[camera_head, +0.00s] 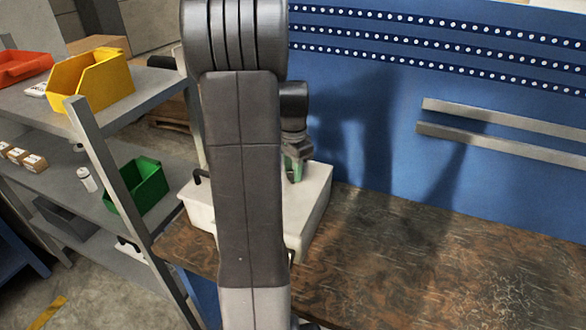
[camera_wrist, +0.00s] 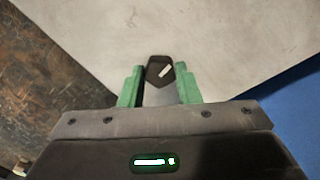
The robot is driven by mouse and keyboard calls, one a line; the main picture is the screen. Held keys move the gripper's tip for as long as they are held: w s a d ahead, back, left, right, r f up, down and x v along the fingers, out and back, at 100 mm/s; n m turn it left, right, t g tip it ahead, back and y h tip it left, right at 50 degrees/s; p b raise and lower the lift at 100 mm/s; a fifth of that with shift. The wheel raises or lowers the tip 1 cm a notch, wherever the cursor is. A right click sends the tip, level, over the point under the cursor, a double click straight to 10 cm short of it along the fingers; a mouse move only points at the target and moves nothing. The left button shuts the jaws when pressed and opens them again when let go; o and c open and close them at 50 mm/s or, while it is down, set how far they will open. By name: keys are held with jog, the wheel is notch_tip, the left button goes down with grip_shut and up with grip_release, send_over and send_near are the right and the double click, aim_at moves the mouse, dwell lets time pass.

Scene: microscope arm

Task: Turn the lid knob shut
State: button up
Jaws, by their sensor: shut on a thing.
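The lid knob (camera_wrist: 157,64) is small and dark with a white slanted mark on its face, seen in the wrist view. It sits on the pale flat top of a white box (camera_wrist: 225,40), which also shows in the head view (camera_head: 310,205) on the bench. My gripper (camera_wrist: 159,82) has its green fingers on both sides of the knob and is shut on it. In the head view my gripper (camera_head: 294,168) points down at the box top, and my arm hides much of the box. The knob is not visible there.
The brown worktop (camera_head: 430,265) is clear to the right of the box. A blue pegboard wall (camera_head: 370,110) with metal rails stands behind. At left, a grey shelf holds a yellow bin (camera_head: 95,80), a green bin (camera_head: 140,185) and a red bin (camera_head: 22,66).

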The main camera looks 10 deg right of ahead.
jog(key=n, duration=0.7)
jog(key=shift+n, duration=0.3)
jog(key=n, duration=0.3)
jog(key=shift+n, duration=2.4)
jog(key=o, duration=1)
